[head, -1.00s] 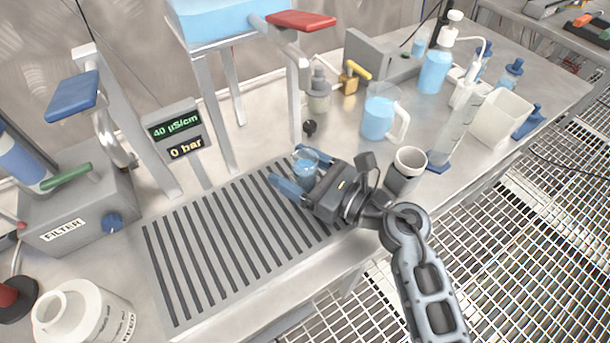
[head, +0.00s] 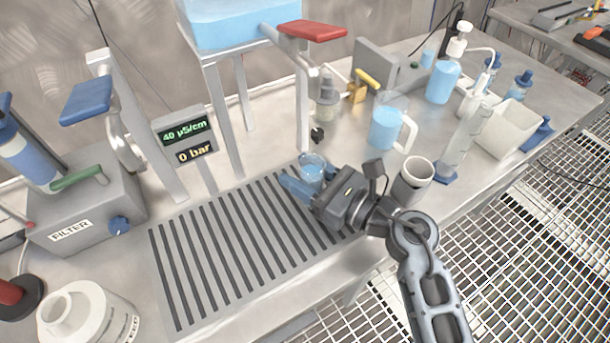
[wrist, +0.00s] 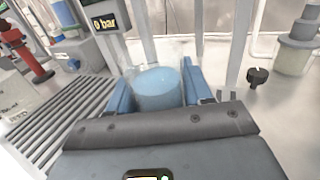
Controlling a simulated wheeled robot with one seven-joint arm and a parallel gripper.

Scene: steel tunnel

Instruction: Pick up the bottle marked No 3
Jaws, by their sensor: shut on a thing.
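My gripper (head: 313,177) is shut on a small clear container of blue liquid (head: 312,162), above the far part of the slatted grate. In the wrist view the container (wrist: 158,88) sits between the blue fingers, one on each side. I see no number on it. I cannot tell whether it touches the grate. No label reading No 3 is legible in any view. A white bottle (head: 88,318) with small, unreadable print stands at the lower left. A pump bottle of blue liquid (head: 443,80) stands at the back right.
The grate (head: 215,260) is otherwise bare. A grey cup (head: 412,180) stands close to my wrist. Behind are a jug of blue liquid (head: 387,127), a measuring cylinder (head: 463,143) and a grey bottle (head: 327,95). A tank stand and display (head: 187,143) rise behind the grate.

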